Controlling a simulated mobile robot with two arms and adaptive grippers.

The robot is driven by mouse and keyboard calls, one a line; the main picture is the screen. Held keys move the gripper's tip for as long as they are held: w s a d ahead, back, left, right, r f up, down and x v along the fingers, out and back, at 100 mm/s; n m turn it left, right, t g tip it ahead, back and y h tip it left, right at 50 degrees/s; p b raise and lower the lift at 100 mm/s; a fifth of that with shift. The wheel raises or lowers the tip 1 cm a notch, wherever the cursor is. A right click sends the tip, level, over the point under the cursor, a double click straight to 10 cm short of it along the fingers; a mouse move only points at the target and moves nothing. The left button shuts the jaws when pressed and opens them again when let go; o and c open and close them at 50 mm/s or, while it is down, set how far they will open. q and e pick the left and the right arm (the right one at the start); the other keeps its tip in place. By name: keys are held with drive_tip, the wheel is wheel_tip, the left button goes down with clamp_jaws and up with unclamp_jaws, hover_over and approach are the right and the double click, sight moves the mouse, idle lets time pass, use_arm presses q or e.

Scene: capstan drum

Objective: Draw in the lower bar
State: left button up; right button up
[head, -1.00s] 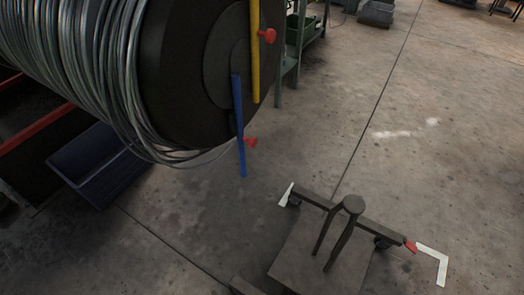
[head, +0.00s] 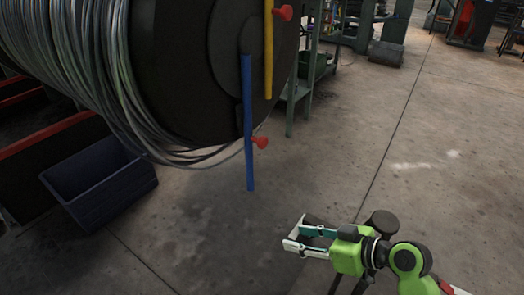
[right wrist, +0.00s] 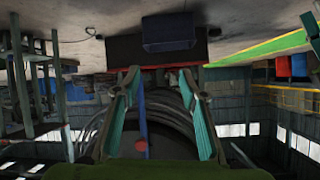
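The lower bar is a blue bar (head: 248,125) hanging upright on the dark end face of the drum (head: 185,85), its lower end reaching below the rim. A red knob (head: 260,142) sticks out of its lower part. A yellow bar (head: 268,50) with another red knob (head: 284,12) stands above to the right. My right gripper (head: 294,232) is open and empty, below and right of the blue bar, apart from it. In the right wrist view, which is upside down, the blue bar (right wrist: 141,112) and its knob (right wrist: 141,145) appear between the spread fingers. My left gripper is out of view.
Grey wire coils (head: 75,70) wrap the drum, with loose strands sagging at its lower edge. A dark blue bin (head: 100,185) stands on the floor at left. Green shelving (head: 292,105) stands behind the drum. Open concrete floor lies to the right.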

sight(265, 144)
drive_tip(key=w+d+r+n+t+y, duration=0.1)
drive_tip(key=w+r+y, duration=0.3)
drive_tip(key=r, duration=0.5)
drive_tip(key=w+r+n+t+y, duration=0.1)
drive_tip(key=w+r+t, duration=0.1)
drive_tip(key=w+r, duration=0.45)
drive_tip(key=x, duration=0.4)
drive_tip(key=r+x, duration=0.1)
drive_tip(key=x, duration=0.3)
drive_tip(key=s+x, duration=0.1)
drive_tip(key=x, duration=0.3)
drive_tip(key=shift+w+a+r, duration=0.15)
drive_tip(key=shift+a+r, duration=0.05)
drive_tip(key=shift+a, duration=0.35)
clamp_jaws()
